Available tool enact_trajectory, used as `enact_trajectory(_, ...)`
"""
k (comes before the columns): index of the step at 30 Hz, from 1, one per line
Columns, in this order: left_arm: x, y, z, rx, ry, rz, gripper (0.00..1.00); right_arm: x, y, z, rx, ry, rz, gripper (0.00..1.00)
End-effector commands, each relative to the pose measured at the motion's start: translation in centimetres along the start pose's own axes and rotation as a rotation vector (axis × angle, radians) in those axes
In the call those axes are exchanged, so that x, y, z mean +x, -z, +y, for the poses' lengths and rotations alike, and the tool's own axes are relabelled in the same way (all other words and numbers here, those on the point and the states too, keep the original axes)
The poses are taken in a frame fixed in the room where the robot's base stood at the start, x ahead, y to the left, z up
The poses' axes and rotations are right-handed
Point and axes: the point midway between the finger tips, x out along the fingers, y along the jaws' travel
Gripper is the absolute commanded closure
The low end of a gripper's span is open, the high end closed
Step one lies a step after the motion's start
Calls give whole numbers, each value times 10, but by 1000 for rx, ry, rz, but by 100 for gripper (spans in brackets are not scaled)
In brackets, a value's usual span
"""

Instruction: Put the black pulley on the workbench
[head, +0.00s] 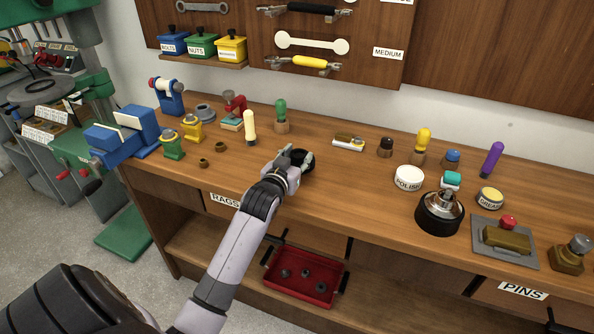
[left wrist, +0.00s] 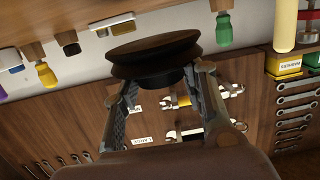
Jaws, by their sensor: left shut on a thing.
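My left gripper (head: 290,163) is shut on the black pulley (head: 302,158) over the front middle of the workbench (head: 345,195). In the left wrist view the black pulley (left wrist: 155,55) is a dark grooved disc, gripped between the two fingers of my left gripper (left wrist: 160,82). The gripper hides part of the pulley in the head view. I cannot tell whether the pulley touches the bench top. My right gripper is not in view.
A white polish tin (head: 408,178) and a black round part with a metal hub (head: 440,212) stand to the right. A red tray (head: 302,278) sits on the shelf below. Bench around the gripper is fairly clear.

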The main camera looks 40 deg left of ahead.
Motion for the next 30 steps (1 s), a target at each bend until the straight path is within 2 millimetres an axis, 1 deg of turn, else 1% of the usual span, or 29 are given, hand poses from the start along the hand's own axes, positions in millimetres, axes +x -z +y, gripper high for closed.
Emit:
enact_trajectory(2,1,-4,0,0,0,3,100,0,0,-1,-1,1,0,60)
enact_trajectory(6,4,-25,0,0,0,-1,100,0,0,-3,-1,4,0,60)
enact_trajectory(10,6,-40,0,0,0,3,100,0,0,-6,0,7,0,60)
enact_trajectory(12,7,-43,0,0,0,4,100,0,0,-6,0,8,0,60)
enact_trajectory(21,7,-44,0,0,0,5,100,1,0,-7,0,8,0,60)
enact_trajectory(22,7,-46,0,0,0,1,61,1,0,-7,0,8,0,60)
enact_trajectory(30,7,-46,0,0,0,0,43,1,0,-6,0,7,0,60)
